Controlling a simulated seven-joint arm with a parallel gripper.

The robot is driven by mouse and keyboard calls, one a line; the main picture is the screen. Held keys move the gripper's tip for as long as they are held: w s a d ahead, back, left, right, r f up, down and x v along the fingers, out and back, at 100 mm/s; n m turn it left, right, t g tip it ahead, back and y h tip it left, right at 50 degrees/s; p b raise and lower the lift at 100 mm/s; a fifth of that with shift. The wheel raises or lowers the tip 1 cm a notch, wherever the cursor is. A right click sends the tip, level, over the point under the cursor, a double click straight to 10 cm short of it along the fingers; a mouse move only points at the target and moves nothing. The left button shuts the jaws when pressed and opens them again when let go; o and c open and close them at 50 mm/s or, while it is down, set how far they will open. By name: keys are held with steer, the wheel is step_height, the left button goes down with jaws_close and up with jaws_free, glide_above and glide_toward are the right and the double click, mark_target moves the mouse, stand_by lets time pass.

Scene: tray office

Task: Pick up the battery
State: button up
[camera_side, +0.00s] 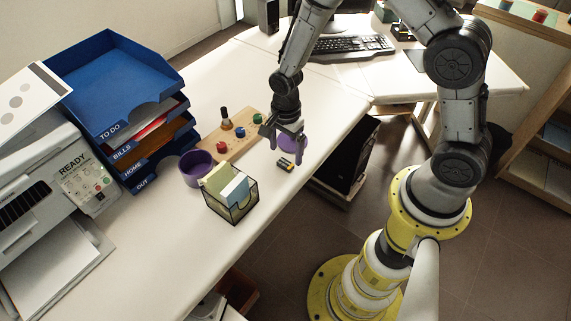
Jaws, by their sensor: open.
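The battery (285,164) is small, black and yellow, and lies on the white desk close to its front edge. My gripper (284,142) hangs over the desk just above and behind the battery in the picture, pointing down. Its jaws are open with nothing seen between them. A gap shows between the gripper's fingertips and the battery, though the exact height is hard to tell.
A wooden board (238,142) with coloured knobs stands to the left. A mesh note holder (236,207), a purple bowl (189,170) and blue trays (113,78) stand further left. A keyboard (352,47) lies behind.

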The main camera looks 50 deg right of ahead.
mark_target(285, 163)
steer(key=f, duration=0.5)
steer(key=shift+w+d, duration=0.1)
steer(key=shift+w, duration=0.1)
steer(key=shift+r, duration=0.1)
steer(key=c, duration=1.4)
steer(key=shift+c, duration=0.2)
steer(key=shift+r, duration=0.55)
step_height(285, 163, up, 3)
steer(key=shift+s+f, duration=0.15)
steer(key=shift+f, duration=0.05)
steer(key=s+r, duration=0.9)
steer(key=s, duration=0.4)
steer(key=shift+s+d+r, duration=0.15)
steer(key=shift+s+d, duration=0.25)
steer(key=shift+d, duration=0.05)
